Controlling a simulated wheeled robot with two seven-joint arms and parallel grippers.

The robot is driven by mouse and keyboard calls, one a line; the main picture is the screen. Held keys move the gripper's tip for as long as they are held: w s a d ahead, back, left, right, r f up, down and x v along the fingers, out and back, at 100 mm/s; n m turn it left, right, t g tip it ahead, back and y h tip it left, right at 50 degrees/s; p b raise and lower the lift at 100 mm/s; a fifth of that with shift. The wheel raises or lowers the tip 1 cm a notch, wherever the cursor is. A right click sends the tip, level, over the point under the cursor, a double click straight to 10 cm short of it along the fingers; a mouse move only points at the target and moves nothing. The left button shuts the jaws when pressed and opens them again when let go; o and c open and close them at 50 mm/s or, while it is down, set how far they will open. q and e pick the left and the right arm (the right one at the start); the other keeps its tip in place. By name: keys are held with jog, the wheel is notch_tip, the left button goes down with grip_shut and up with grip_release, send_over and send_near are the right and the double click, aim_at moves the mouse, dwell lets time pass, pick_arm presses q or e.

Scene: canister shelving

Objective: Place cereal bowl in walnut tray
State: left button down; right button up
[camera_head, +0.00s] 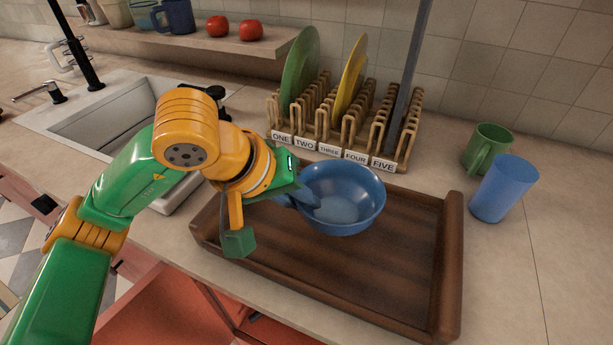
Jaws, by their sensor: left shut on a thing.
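The blue cereal bowl (345,198) is upright over the back middle part of the walnut tray (400,290), a dark brown wooden tray with raised ends. My left gripper (274,220) reaches in from the left and is shut on the left side of the bowl. One fingertip shows against the bowl's left rim; the other, green one hangs lower left, over the tray. I cannot tell whether the bowl's base touches the tray floor. My right gripper is not in view.
A wooden rack (345,135) behind the tray, labelled ONE to FIVE, holds a green plate (300,65) and a yellow plate (352,75). A green mug (487,148) and blue cup (503,188) stand right of the tray. A sink (110,120) lies left.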

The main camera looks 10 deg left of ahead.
pick_arm(q)
jog(key=f, duration=0.4)
jog(key=shift+w+a, duration=0.15)
jog(key=shift+w, duration=0.2)
jog(key=shift+f, duration=0.15)
jog(key=c, duration=0.9)
grip_release()
jog(key=shift+o, duration=0.2)
jog(key=shift+r, duration=0.3)
jog(key=v, duration=1.1)
jog(key=shift+s+a+r, duration=0.2)
jog(key=shift+s+r, duration=0.05)
jog(key=shift+r, duration=0.05)
